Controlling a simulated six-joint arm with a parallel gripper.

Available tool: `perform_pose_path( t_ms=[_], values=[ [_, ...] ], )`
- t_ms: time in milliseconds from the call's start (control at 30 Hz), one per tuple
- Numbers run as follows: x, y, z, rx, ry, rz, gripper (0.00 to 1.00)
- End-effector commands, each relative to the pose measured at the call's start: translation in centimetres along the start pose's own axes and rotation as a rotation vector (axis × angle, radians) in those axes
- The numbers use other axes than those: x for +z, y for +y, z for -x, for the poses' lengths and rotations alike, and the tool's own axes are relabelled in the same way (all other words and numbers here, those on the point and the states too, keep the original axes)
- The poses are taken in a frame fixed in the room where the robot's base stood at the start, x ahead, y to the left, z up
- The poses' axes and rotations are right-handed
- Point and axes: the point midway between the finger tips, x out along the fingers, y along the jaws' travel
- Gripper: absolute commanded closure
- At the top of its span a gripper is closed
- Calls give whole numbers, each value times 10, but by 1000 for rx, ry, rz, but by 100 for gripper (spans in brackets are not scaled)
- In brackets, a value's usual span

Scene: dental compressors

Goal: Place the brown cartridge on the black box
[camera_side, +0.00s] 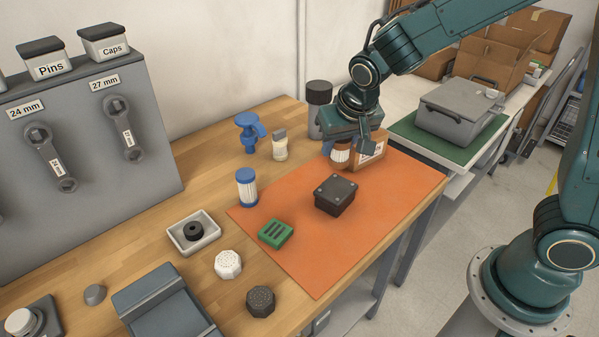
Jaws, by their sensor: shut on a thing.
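The brown cartridge (341,157), with a pale pleated band, is near the back edge of the orange mat (310,255). My gripper (348,144) is above it with its fingers down, shut on it and hiding its top. I cannot tell whether its base touches the surface. The black box (336,194), with a flat bolted lid, sits on the mat in front of the gripper. Nothing lies on its lid.
A cardboard box (375,150) stands right behind the cartridge. A dark-lidded canister (318,108), a cream filter (279,147) and a blue valve (249,130) stand to the left. A blue-capped filter (246,188) and green block (276,233) are nearer. The mat's front right is clear.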

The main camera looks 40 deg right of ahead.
Motion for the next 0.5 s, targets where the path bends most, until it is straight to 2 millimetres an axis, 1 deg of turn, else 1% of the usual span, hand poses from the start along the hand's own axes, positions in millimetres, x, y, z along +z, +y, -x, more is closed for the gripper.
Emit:
perform_pose_path(
  t_ms=[33, 100, 200, 500],
  values=[
    [4, 0, -7, 2, -3, 1, 88],
    [6, 0, -14, 0, -2, 1, 88],
    [8, 0, -20, 0, -1, 1, 88],
    [10, 0, -25, 0, -1, 0, 88]
  ],
)
